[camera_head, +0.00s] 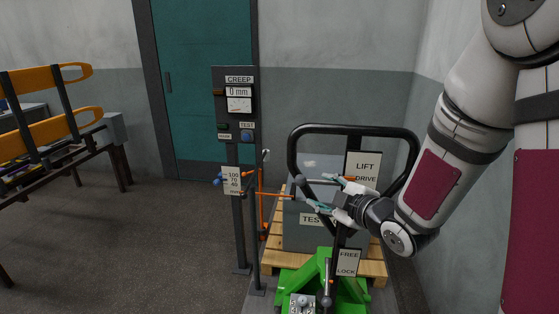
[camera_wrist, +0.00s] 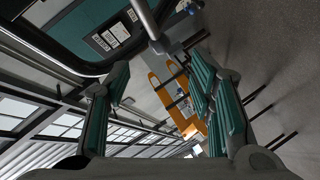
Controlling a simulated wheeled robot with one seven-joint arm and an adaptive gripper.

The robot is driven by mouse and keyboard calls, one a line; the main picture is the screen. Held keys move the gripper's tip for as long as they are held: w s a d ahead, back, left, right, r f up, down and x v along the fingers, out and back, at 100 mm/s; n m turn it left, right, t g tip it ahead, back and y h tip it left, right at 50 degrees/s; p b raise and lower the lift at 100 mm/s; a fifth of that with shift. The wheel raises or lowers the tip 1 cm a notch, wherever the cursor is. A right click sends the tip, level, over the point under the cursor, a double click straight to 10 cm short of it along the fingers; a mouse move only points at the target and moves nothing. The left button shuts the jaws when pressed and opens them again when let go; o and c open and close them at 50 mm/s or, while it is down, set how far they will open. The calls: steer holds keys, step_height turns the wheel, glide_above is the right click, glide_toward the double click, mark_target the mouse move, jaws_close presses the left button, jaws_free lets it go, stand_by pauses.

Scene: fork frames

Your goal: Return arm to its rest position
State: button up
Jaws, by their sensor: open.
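My gripper (camera_head: 308,191) is at the right of centre in the head view, with its teal-padded fingers spread and pointing left. It is in front of the black loop handle (camera_head: 352,129) of a green pallet truck (camera_head: 318,275). In the wrist view the gripper (camera_wrist: 160,85) is also open and empty, with a finger on each side. My white arm comes down from the upper right, bent, with the wrist low near the LIFT/DRIVE sign (camera_head: 364,170). I cannot tell whether the fingers touch the handle or the thin levers behind them.
A grey test block (camera_head: 300,240) stands on a wooden pallet (camera_head: 374,271). A post with a CREEP panel (camera_head: 233,100) and a scale plate (camera_head: 232,181) stands left of the gripper. Floor (camera_head: 130,240) between is clear.

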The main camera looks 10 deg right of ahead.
steer(key=s+d+r+m+g+h, duration=0.4)
steer(key=s+r+m+h, duration=0.15)
steer(key=s+m, duration=0.45)
steer(key=s+a+m+g, duration=0.2)
steer(key=s+g, duration=0.1)
steer(key=s, duration=0.7)
steer(key=s+a+r+m+g+y, duration=0.1)
steer(key=s+a+m+g, duration=0.1)
steer(key=s, duration=0.9)
steer(key=shift+a+r+m+g, duration=0.15)
steer(key=shift+a+m+g, duration=0.25)
steer(key=shift+a+m, duration=0.1)
